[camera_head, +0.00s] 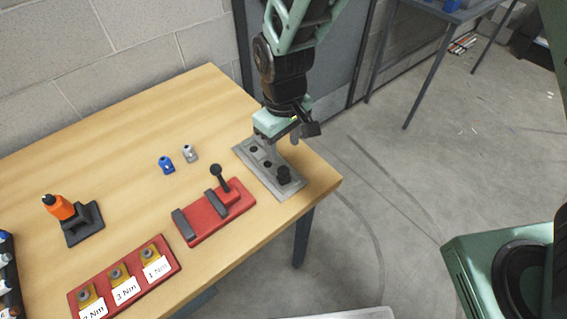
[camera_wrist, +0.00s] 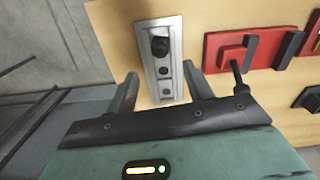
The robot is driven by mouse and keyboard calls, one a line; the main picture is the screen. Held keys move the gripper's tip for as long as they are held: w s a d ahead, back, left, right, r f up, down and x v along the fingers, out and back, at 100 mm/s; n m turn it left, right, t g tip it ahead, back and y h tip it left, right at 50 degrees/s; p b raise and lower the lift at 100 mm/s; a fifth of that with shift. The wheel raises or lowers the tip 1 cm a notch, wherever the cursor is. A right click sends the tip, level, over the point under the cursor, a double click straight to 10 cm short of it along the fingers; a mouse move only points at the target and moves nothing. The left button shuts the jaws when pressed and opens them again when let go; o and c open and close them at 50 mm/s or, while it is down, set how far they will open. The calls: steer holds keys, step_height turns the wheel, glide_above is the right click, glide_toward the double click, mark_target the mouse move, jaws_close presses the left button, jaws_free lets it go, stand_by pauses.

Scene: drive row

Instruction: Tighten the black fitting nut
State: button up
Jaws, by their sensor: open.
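The black fitting nut (camera_head: 284,174) stands upright at the near right end of a grey metal plate (camera_head: 262,183) on the wooden table. In the wrist view the black nut (camera_wrist: 159,46) is at the far end of the plate (camera_wrist: 172,35), with dark holes nearer to me. My gripper (camera_head: 280,138) is above the back end of the plate, apart from the nut. In the wrist view my gripper (camera_wrist: 158,76) is open and empty, its two fingers on either side of the plate. Contact between the fingers and the plate cannot be told.
A red fixture (camera_head: 215,213) with a black lever stands left of the plate. Blue (camera_head: 166,165) and grey (camera_head: 190,153) small fittings lie behind it. An orange-topped tool (camera_head: 58,207) in a dark stand and a red torque-label board (camera_head: 125,280) are farther left. The table's right edge is close.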

mark_target(284, 169)
step_height(284, 169, down, 8)
steer(key=shift+f+p, duration=0.25)
steer(key=shift+p, duration=0.25)
